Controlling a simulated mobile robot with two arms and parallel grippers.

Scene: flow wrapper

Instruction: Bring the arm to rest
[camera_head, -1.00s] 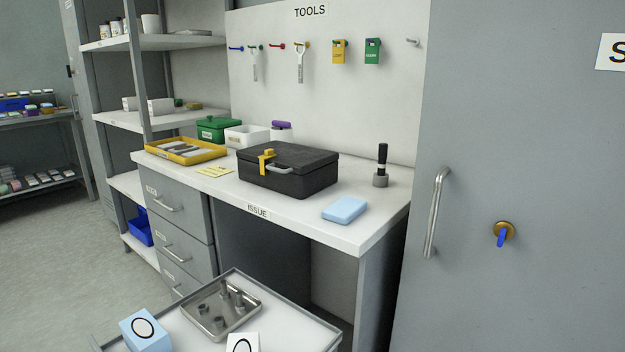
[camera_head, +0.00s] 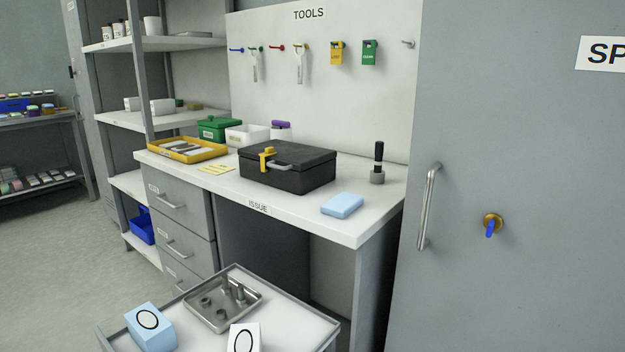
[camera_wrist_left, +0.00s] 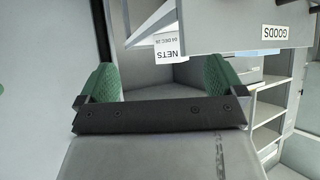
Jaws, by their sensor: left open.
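My left gripper (camera_wrist_left: 160,85) shows in the left wrist view, its two green finger pads wide apart with nothing between them. Beyond the fingers is a pale grey surface. Neither of my arms shows in the head view, and my right gripper is in no view.
A white cart top (camera_head: 285,325) with a metal tray (camera_head: 222,318) of several parts stands in front of the issue bench (camera_head: 290,212). A black case (camera_head: 285,178) sits on the bench. A grey cabinet (camera_head: 540,180) stands at right.

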